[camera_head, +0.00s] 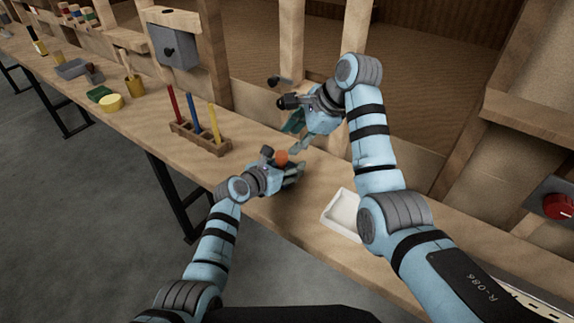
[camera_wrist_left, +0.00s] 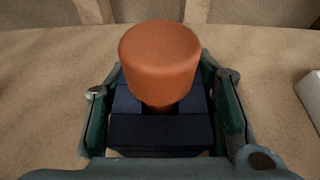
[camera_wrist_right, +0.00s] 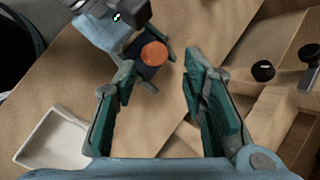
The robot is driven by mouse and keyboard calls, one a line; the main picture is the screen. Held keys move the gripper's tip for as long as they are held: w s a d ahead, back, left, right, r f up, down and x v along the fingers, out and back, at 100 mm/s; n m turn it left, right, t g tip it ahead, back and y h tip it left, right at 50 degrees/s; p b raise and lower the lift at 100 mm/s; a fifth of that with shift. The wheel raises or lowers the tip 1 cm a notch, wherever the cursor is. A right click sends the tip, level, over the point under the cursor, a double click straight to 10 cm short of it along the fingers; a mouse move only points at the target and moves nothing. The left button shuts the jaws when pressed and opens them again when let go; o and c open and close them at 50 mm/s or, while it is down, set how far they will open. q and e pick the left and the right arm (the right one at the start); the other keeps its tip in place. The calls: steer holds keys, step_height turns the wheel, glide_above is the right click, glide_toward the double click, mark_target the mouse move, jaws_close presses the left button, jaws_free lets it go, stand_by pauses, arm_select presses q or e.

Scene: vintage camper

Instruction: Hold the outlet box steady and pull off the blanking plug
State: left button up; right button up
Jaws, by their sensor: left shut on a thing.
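The outlet box is dark blue and sits on the bench; it shows in the left wrist view (camera_wrist_left: 155,133). The orange round blanking plug (camera_wrist_left: 160,60) stands up from its top and shows in the head view (camera_head: 281,157) and the right wrist view (camera_wrist_right: 154,54). My left gripper (camera_head: 290,174) is shut on the box, one finger on each side. My right gripper (camera_head: 297,137) is open and empty, above and behind the box. In the right wrist view the plug lies beyond and left of the right fingertips, apart from them.
A white tray (camera_head: 341,211) lies on the bench right of the box. A wooden rack (camera_head: 200,137) with red, blue and yellow sticks stands to the left. A grey wall box (camera_head: 175,47) and dark knobs (camera_wrist_right: 263,71) are on the wall framing behind. Bench around the box is clear.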

mark_target(287, 156)
steer(key=f+m, duration=0.2)
steer(key=m, duration=0.1)
steer(key=w+a+f+m, duration=0.1)
steer(key=f+m, duration=0.2)
steer(key=a+f+m, duration=0.1)
steer(key=f+m, duration=0.2)
steer(key=shift+w+f+h, duration=0.25)
steer(key=shift+w+h, duration=0.15)
steer(key=shift+c, duration=0.2)
jaws_close()
